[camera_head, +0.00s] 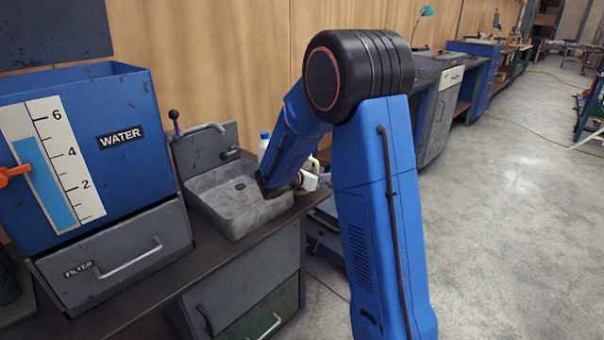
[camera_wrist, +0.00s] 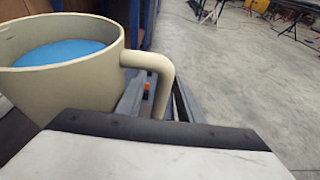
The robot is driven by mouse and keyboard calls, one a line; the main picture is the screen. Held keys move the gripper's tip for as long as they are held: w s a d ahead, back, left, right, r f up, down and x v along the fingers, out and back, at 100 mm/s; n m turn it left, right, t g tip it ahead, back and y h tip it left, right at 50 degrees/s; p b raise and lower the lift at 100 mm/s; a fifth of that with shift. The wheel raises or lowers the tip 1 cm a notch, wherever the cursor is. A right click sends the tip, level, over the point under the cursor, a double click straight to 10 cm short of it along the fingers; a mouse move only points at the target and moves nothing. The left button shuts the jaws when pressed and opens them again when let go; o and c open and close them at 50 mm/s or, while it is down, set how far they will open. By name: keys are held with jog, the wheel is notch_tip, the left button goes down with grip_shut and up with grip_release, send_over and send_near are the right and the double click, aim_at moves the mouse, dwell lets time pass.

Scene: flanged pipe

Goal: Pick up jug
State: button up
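The jug (camera_wrist: 85,82) is a cream-coloured vessel with blue liquid (camera_wrist: 58,53) inside, at the left of the wrist view. It looks upright, and its handle (camera_wrist: 160,66) points right. My gripper (camera_wrist: 162,92) is at the handle, with one finger on each side of it. The left finger reaches into the handle loop, and a small gap shows between that finger and the handle. The gripper looks open around the handle.
A grey sink (camera_head: 232,200) with a tap (camera_head: 200,130) is set in the bench. A blue water tank (camera_head: 110,165) with a level scale stands left of it above a filter drawer (camera_head: 115,262). A white bottle (camera_head: 263,148) stands behind the sink.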

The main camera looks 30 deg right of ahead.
grip_shut()
dwell(1.3)
